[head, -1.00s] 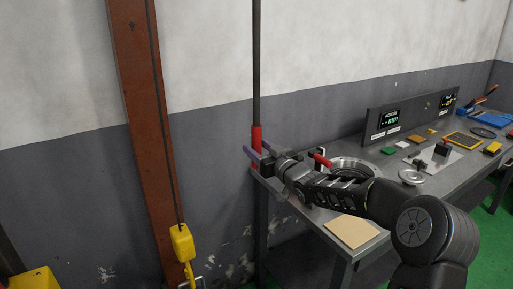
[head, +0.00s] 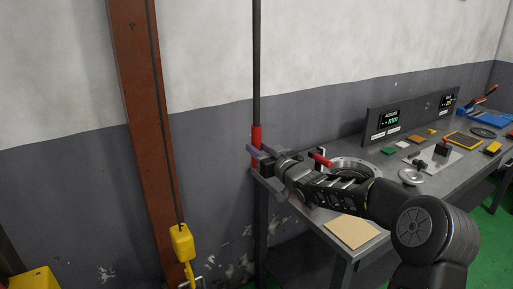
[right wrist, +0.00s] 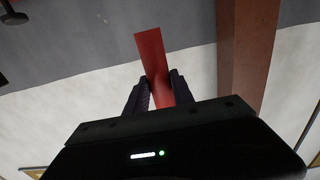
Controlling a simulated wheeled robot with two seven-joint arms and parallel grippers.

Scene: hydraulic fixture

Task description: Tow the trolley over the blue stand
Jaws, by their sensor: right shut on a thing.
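A dark vertical pole (head: 257,70) comes down from above the head view and ends in a red grip (head: 256,136). My right gripper (head: 258,160) is shut on the red grip near its lower end, beside the bench's left corner. In the right wrist view the red grip (right wrist: 151,55) stands between the two dark fingers of the gripper (right wrist: 156,86). A yellow hook block (head: 182,243) hangs on a dark line to the left. The trolley and the blue stand are not in sight. My left gripper is not in view.
A grey workbench (head: 305,212) stands right of the pole, with a metal ring (head: 354,168), a tan board (head: 351,232) and display panel (head: 411,117). A brown steel column (head: 145,120) rises left of the pole. Open space lies between column and bench.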

